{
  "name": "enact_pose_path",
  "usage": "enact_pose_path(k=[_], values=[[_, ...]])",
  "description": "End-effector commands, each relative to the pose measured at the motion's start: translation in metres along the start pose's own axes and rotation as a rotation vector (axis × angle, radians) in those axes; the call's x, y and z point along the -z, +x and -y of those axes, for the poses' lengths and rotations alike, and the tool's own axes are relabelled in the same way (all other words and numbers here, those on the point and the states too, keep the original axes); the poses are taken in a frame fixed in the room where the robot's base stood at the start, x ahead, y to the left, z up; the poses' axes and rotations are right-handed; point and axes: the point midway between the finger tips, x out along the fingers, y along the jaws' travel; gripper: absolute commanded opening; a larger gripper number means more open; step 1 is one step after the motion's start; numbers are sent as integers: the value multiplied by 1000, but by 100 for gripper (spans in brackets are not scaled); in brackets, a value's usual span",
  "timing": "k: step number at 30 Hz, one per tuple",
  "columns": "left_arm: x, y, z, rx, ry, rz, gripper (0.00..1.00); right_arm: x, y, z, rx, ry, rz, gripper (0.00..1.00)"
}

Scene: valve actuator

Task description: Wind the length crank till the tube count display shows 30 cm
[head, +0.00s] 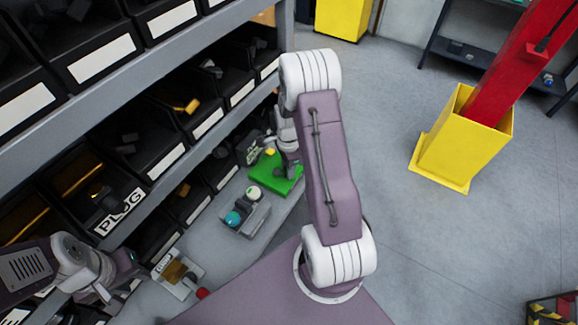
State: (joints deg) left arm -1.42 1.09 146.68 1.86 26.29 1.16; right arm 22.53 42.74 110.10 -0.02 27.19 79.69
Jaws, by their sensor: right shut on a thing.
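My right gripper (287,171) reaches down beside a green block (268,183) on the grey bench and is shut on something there. Its own wrist and arm cover most of the spot, so the held part is hidden; I cannot make out the crank itself. A small yellow piece (270,152) shows at the green block's far left edge. No readable tube count display shows. My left gripper (122,274) is at the lower left, above the bench's near end by the shelf; I cannot tell whether it is open.
A grey box with a teal knob (233,219) and a cream knob (254,193) stands on the bench. Nearer is a fixture with a red knob (203,293). Shelf bins, one labelled PLUG (120,211), line the left. Open floor lies right, around a yellow post base (455,150).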

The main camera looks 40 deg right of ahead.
Motion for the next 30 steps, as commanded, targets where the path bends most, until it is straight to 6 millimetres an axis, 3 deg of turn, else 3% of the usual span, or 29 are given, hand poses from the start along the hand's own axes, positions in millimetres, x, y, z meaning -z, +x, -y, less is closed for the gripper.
enact_pose_path(k=[23, 24, 25, 30], values=[[0, -2, 0, 0, 0, 0, 36, -3, -2, 0, 7, 89, 0, 0], [0, -2, 0, 0, 0, 0, 36, -3, -2, 0, 7, 89, 0, 34], [0, -2, 0, 0, 0, 0, 36, -3, -2, 0, 7, 89, 0, 42], [0, -1, 0, 0, 0, 0, 36, -3, -1, -1, 4, 88, 0, 45]])
